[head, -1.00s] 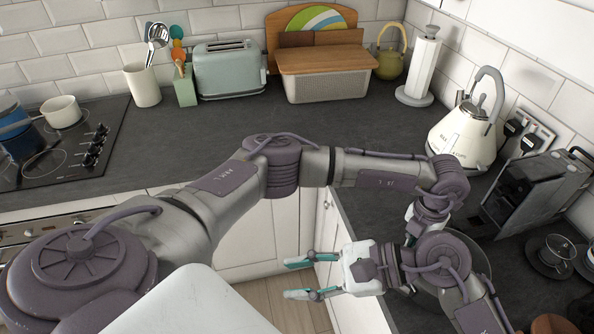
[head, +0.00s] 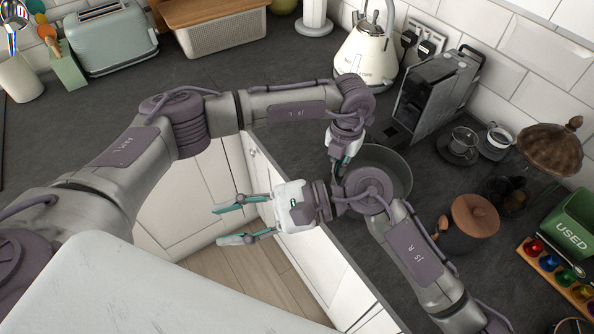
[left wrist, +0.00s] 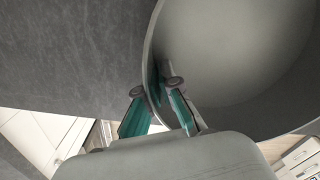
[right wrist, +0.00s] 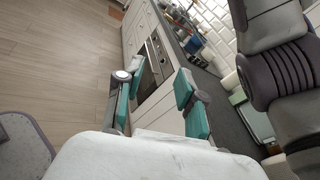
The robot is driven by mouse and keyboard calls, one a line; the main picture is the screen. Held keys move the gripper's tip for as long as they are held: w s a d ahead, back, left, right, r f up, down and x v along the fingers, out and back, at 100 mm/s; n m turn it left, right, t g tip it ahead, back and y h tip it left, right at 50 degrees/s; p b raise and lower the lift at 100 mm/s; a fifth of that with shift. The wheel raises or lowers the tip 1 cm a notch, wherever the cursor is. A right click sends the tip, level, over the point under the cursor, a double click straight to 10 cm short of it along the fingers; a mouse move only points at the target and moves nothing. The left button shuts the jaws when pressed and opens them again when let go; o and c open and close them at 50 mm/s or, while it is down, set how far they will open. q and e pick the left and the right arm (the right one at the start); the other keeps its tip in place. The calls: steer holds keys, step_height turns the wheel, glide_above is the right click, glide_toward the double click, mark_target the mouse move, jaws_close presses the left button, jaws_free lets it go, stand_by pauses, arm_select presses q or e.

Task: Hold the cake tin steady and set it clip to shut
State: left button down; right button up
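The cake tin (head: 392,172) is a round grey open tin on the worktop, partly hidden behind my right arm in the head view. Its wall and inside fill the upper right of the left wrist view (left wrist: 235,60). My left gripper (head: 342,165) points down at the tin's near-left rim. In the left wrist view its fingers (left wrist: 157,95) stand apart, one on each side of the wall, with a gap visible. My right gripper (head: 224,224) is open and empty, pointing left over the floor, away from the tin. I cannot make out the clip.
A coffee machine (head: 432,98) and a kettle (head: 368,52) stand behind the tin. Cups (head: 463,145), a wooden-lidded pot (head: 472,222) and a green box (head: 574,232) are to its right. My right arm crosses in front of the tin.

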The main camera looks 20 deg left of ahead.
steer(key=w+d+f+m+t+h, duration=0.1)
steer(key=w+d+m+t+h, duration=0.35)
steer(key=w+h, duration=0.3)
steer(key=w+d+f+m+t+h, duration=0.2)
steer(key=w+d+m+t+h, duration=0.3)
steer(key=w, duration=0.4)
steer(key=shift+m+g+h, duration=0.45)
steer(key=shift+h, duration=0.2)
steer(key=f, duration=0.7)
steer(key=d+f, duration=0.1)
steer(key=f, duration=0.3)
steer(key=shift+w+d, duration=0.1)
steer(key=shift+w, duration=0.15)
jaws_close()
